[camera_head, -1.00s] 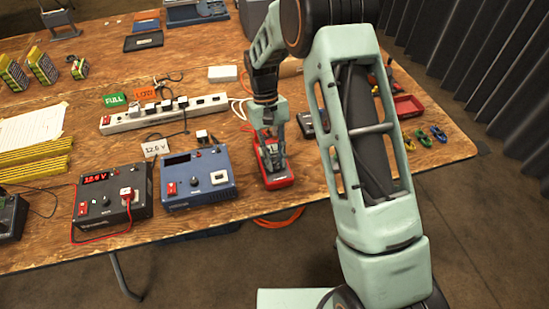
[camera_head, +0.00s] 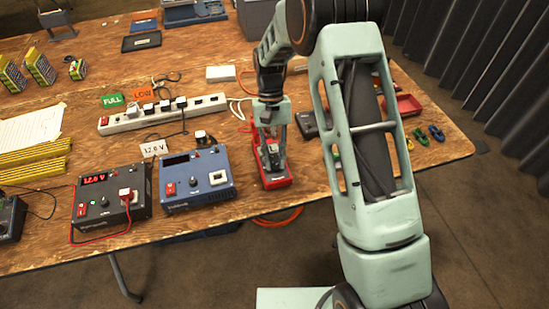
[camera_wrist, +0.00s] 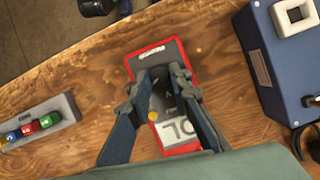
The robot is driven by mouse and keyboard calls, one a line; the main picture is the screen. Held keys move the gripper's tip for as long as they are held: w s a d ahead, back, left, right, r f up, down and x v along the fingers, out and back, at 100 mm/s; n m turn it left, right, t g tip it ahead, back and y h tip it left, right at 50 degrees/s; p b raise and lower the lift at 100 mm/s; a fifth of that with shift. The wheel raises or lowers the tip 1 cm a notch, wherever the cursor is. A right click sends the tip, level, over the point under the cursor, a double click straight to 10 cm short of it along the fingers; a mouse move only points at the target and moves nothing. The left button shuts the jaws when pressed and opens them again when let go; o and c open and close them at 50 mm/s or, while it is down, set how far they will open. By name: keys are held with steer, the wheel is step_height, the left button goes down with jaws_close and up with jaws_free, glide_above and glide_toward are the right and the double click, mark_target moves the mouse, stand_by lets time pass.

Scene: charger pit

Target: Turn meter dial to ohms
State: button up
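The red-framed meter (camera_head: 276,178) lies on the table near its front edge, right of the blue power supply. My gripper (camera_head: 270,158) points down over it. In the wrist view the meter (camera_wrist: 160,53) has a dark face and a pale display (camera_wrist: 180,130) that reads "OL". My gripper's two fingers (camera_wrist: 162,76) are apart, one on each side of the dark dial area. The dial and its pointer are mostly hidden in shadow between the fingertips, so I cannot read its setting. I cannot tell whether the fingertips touch the dial.
The blue power supply (camera_head: 198,182) stands close left of the meter. A dark supply (camera_head: 112,202) with a red readout is further left. A white power strip (camera_head: 140,122) lies behind. Colored clips (camera_head: 436,133) and a red tray (camera_head: 408,104) are at the right.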

steer(key=o, duration=0.4)
steer(key=v, duration=1.2)
steer(key=shift+s+r, duration=0.1)
